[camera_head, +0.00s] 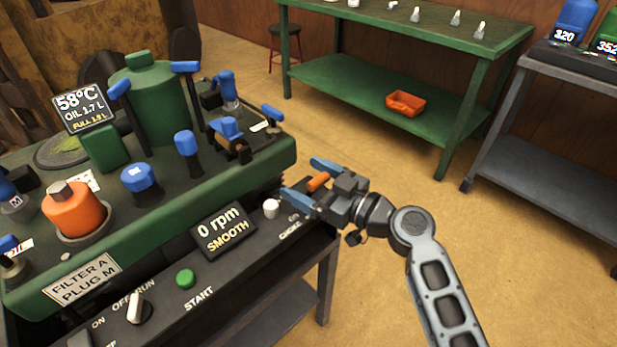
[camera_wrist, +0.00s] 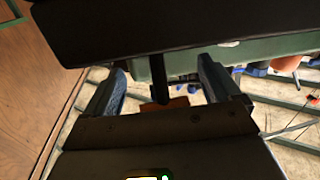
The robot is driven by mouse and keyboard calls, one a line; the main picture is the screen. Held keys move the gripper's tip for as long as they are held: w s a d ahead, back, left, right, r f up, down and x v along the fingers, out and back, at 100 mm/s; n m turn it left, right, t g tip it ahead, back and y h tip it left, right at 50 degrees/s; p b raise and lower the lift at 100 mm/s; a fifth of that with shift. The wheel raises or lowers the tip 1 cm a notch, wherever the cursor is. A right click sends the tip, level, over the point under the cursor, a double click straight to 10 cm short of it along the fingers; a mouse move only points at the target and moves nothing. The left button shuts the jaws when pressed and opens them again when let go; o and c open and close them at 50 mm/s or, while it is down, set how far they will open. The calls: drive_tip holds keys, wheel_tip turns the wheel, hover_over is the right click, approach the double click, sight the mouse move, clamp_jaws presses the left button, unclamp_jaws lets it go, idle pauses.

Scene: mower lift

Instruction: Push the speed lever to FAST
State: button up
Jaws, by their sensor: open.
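My gripper (camera_head: 298,177) is at the right end of the black control panel, with its two blue fingers apart. An orange-tipped lever (camera_head: 318,182) shows between the fingers; no FAST or SLOW marking is readable beside it. In the wrist view, my gripper (camera_wrist: 162,66) is open, with a dark stem (camera_wrist: 160,80) and an orange piece (camera_wrist: 178,102) between its fingers. I cannot tell whether either finger touches the lever. The panel display (camera_head: 224,232) reads 0 rpm and SMOOTH.
A white knob (camera_head: 271,208) sits left of my gripper, near a partly hidden label. The green START button (camera_head: 185,279) and a rotary switch (camera_head: 138,310) are further left. The green machine deck (camera_head: 180,220) rises behind the panel. Open floor (camera_head: 360,300) lies to the right.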

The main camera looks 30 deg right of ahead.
drive_tip(key=shift+w+a, duration=0.1)
drive_tip(key=c, duration=1.4)
drive_tip(key=shift+w+r+g+p, duration=0.15)
drive_tip(key=shift+r+g+p, duration=0.15)
drive_tip(key=shift+p, duration=0.8)
drive_tip(key=p, duration=0.2)
drive_tip(key=g+h+p, duration=0.1)
drive_tip(key=p, duration=0.1)
drive_tip(key=shift+w+a+r+g, duration=0.2)
drive_tip(key=shift+w+g, duration=0.1)
drive_tip(key=shift+w, duration=0.1)
drive_tip(key=p, duration=0.1)
drive_tip(key=g+p, duration=0.1)
drive_tip(key=p, duration=0.1)
drive_tip(key=shift+w+f+m+g+h, duration=0.25)
drive_tip(key=shift+w+m+g+h, duration=0.05)
drive_tip(key=shift+w+h, duration=0.1)
drive_tip(key=shift+w+a+f+g+h+p, duration=0.1)
drive_tip(key=shift+w+f+g+h+p, duration=0.2)
drive_tip(key=shift+g+p, duration=0.45)
drive_tip(key=shift+s+f, duration=0.1)
drive_tip(key=shift+f, duration=0.05)
drive_tip(key=shift+c, duration=0.2)
drive_tip(key=o, duration=1.4)
